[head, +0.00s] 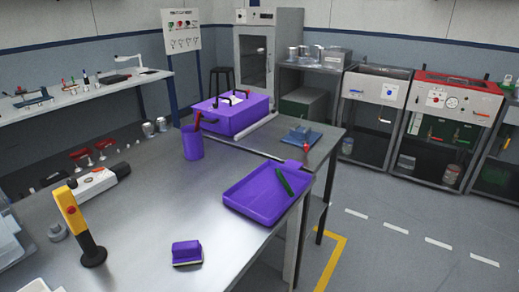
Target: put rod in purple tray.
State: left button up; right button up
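A purple tray (250,207) lies on the metal table near its right edge. A dark green, slim, elongated piece (284,182) lies slanted over the tray's right part, its lower end close to the right rim. It looks like a rod, but the view is too small to be sure. A purple cup (192,145) stands behind and left of the tray, with a red stick-like piece (198,121) rising from it. Neither of my grippers shows in the head view.
A purple box (235,116) stands at the back. A purple block (187,251) sits near the front. A yellow and black upright device (77,222) and a white device (97,183) are at left. The table's middle is clear.

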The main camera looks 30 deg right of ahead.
aim_at(274, 187)
jog(key=l+u, duration=0.4)
jog(key=l, duration=0.35)
jog(key=l+u, duration=0.45)
jog(key=l, duration=1)
jog(key=k+l, duration=0.1)
jog(key=l, duration=0.55)
jog(key=u, duration=0.05)
